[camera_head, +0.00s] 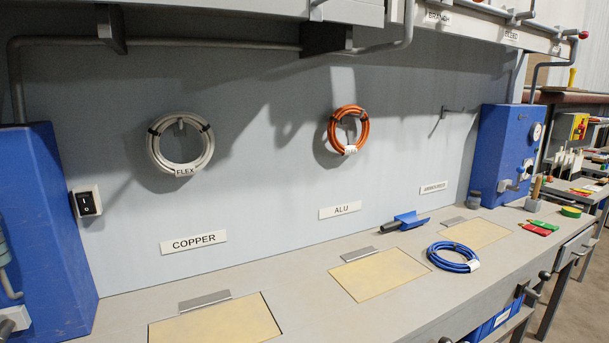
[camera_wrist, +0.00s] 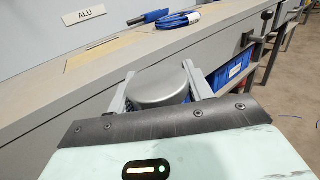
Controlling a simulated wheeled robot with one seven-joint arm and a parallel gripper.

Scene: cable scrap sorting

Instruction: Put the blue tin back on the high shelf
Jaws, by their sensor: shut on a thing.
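My gripper (camera_wrist: 160,76) is shut on a round tin (camera_wrist: 160,86) in the wrist view. The tin's grey metal top faces the camera, with a finger on each side. A little blue shows at its edge; most of its side is hidden. It is held in front of the bench's front edge. A grey overhead ledge (camera_head: 240,7) crosses the top of the head view; its upper surface is out of frame, and I cannot tell whether it is the high shelf. My gripper and the tin are not in the head view.
The bench top (camera_head: 300,270) has yellowish panels, a blue cable coil (camera_head: 453,257) and a blue scoop-like tool (camera_head: 405,221). Coils hang on the back wall. Blue cabinets (camera_head: 45,230) stand at both ends. Grey pipes (camera_head: 200,44) run below the ledge. A blue bin (camera_wrist: 235,68) sits under the bench.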

